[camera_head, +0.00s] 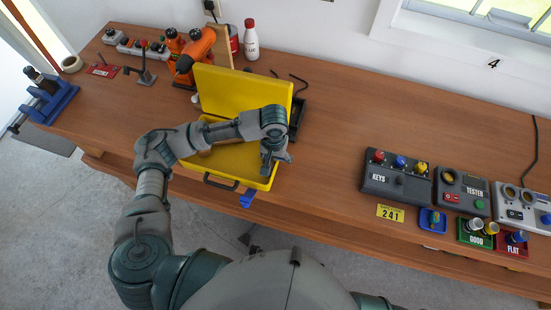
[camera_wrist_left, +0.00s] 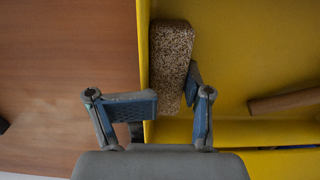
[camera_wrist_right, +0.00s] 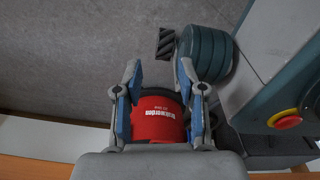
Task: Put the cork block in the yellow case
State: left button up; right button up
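The yellow case (camera_head: 262,183) stands open on the bench, lid (camera_head: 240,92) raised at the back. My left gripper (camera_head: 275,158) is over its right end. In the left wrist view the speckled brown cork block (camera_wrist_left: 171,58) lies along the inner side of the yellow case wall (camera_wrist_left: 144,40). Its lower end fills the gap between the fingers of my left gripper (camera_wrist_left: 172,100), which look closed on it; one finger is bent outward over the wall. Whether the block rests on the case floor cannot be told. My right gripper (camera_wrist_right: 160,75) has its fingers apart.
A brown wooden rod (camera_wrist_left: 288,100) lies in the case. An orange tool (camera_head: 196,50) and a white bottle (camera_head: 251,40) stand behind. The keys box (camera_head: 396,180) is to the right; bench between is clear. A red lettered object (camera_wrist_right: 158,120) shows behind my right fingers.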

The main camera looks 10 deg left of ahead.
pick_arm(q)
jog(key=shift+w+d, duration=0.1)
jog(key=shift+d, duration=0.3)
jog(key=shift+s+d+r, duration=0.2)
jog(key=shift+d+r, duration=0.1)
jog(key=shift+d, duration=0.05)
jog(key=shift+r, duration=0.25)
notch_tip(320, 180, up, 12)
jog(key=p, duration=0.1)
jog(key=shift+f+p, duration=0.2)
jog(key=shift+p, duration=0.2)
pick_arm(e)
jog(key=s, duration=0.1)
jog(key=s+d, duration=0.1)
jog(key=s, duration=0.2)
jog(key=shift+s+d+f, duration=0.1)
jog(key=shift+d+f, duration=0.05)
jog(key=shift+d, duration=0.1)
pick_arm(q)
jog(key=shift+a, duration=0.2)
pick_arm(e)
jog(key=shift+a, duration=0.15)
